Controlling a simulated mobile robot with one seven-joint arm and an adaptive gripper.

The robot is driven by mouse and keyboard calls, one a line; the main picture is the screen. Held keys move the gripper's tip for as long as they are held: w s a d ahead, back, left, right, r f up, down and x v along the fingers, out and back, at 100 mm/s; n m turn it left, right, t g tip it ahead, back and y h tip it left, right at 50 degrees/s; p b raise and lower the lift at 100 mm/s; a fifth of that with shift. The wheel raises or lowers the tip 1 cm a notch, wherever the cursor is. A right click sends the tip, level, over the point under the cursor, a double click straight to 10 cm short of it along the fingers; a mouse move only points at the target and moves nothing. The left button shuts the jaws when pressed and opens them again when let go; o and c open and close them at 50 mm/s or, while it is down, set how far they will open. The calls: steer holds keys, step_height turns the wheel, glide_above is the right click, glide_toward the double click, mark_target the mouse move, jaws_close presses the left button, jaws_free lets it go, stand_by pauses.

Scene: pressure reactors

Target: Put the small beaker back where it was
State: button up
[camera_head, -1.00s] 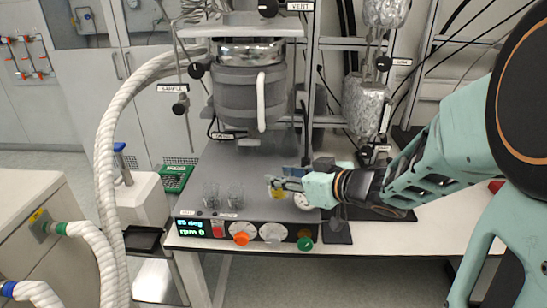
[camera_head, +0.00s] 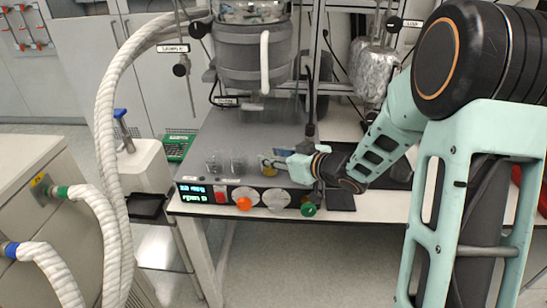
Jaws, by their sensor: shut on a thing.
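My gripper (camera_head: 264,159) is shut on a small beaker (camera_head: 269,171) with yellow content, over the front part of the grey reactor base (camera_head: 200,140). The fingers reach in from the right and hide part of the beaker. I cannot tell whether its bottom touches the base. Two clear, empty-looking glass beakers, one on the left (camera_head: 214,163) and one on the right (camera_head: 238,163), stand on the base left of my gripper, apart from it.
The reactor vessel (camera_head: 252,62) hangs above the back of the base. Knobs, including an orange one (camera_head: 244,203), line the front panel. A thick white hose (camera_head: 105,150) arcs at left. A black stand (camera_head: 340,199) is right of the panel.

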steer(key=shift+f, duration=0.15)
steer(key=o, duration=1)
steer(key=shift+o, duration=0.2)
steer(key=shift+s+d+r, duration=0.1)
steer(key=shift+d+r, duration=0.1)
steer(key=shift+r, duration=0.15)
steer(key=p+v, duration=0.1)
steer(key=v, duration=1)
steer(key=shift+s, duration=0.3)
steer(key=shift+d, duration=0.2)
